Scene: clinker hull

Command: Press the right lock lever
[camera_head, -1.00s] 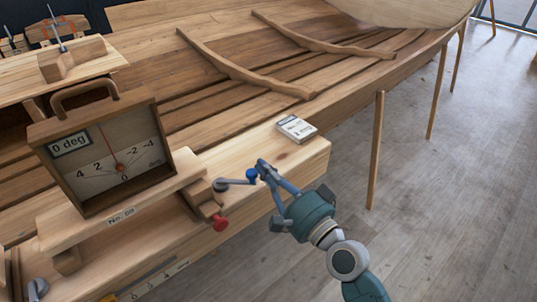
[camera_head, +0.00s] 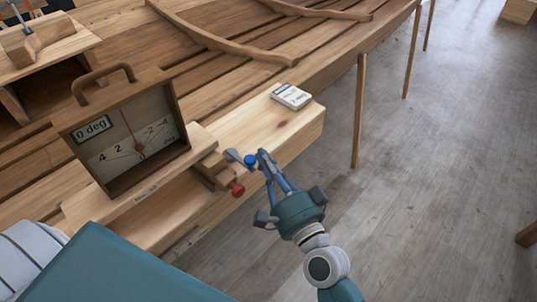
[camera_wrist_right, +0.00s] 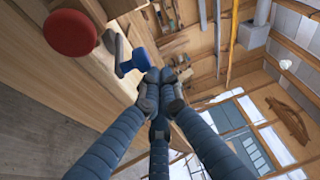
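The right lock lever (camera_head: 239,156) is a short grey arm with a blue knob (camera_head: 250,161), at the right end of the wooden gauge stand. It slopes down to the right in the head view. My right gripper (camera_head: 263,154) has its fingers together, tips close beside the blue knob. In the right wrist view the blue knob (camera_wrist_right: 140,63) is just past the closed fingertips (camera_wrist_right: 160,88); I cannot tell whether they touch. Nothing shows between the fingers. A red knob (camera_head: 237,189) sits below the lever. My left gripper is not in view.
The boxed gauge (camera_head: 125,135) with a handle reads 0 deg on its stand. A small white box (camera_head: 291,96) lies on the plank end. A wooden post (camera_head: 359,115) stands to the right. My teal body part covers the lower left.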

